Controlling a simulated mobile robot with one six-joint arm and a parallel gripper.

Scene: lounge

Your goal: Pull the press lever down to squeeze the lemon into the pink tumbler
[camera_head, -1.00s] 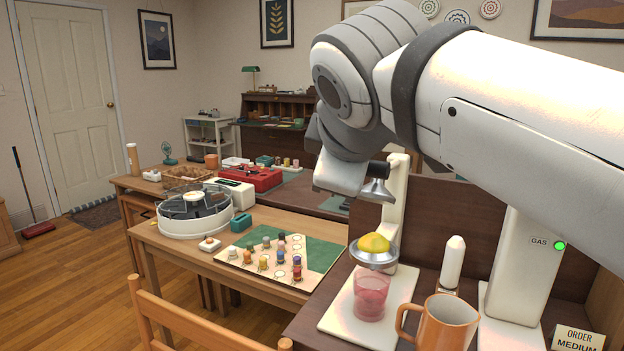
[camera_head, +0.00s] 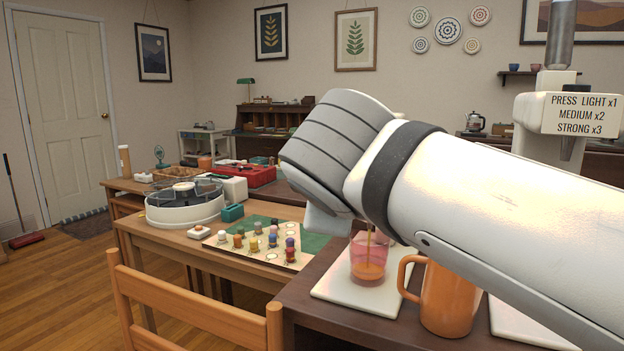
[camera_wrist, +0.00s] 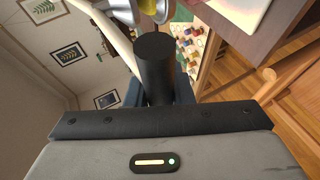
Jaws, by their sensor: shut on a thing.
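The pink tumbler (camera_head: 368,262) stands on the white press base (camera_head: 330,284). A thin orange-yellow stream falls into it, and orange liquid lies in its bottom. My arm hides the lemon, the press cup and the lever in the head view. In the wrist view, the lever's black round handle (camera_wrist: 154,58) stands between the dark fingers of my gripper (camera_wrist: 158,92), which is shut on it. A pale curved bar (camera_wrist: 112,32) and metal press parts (camera_wrist: 150,8) show beyond the handle. The lemon cannot be made out clearly.
An orange mug (camera_head: 450,298) stands close right of the tumbler, under my arm. A sign (camera_head: 583,114) reads light x1, medium x2, strong x3. A board with several coloured pegs (camera_head: 262,243) and a round white device (camera_head: 185,207) are on the left table. A chair (camera_head: 190,310) stands in front.

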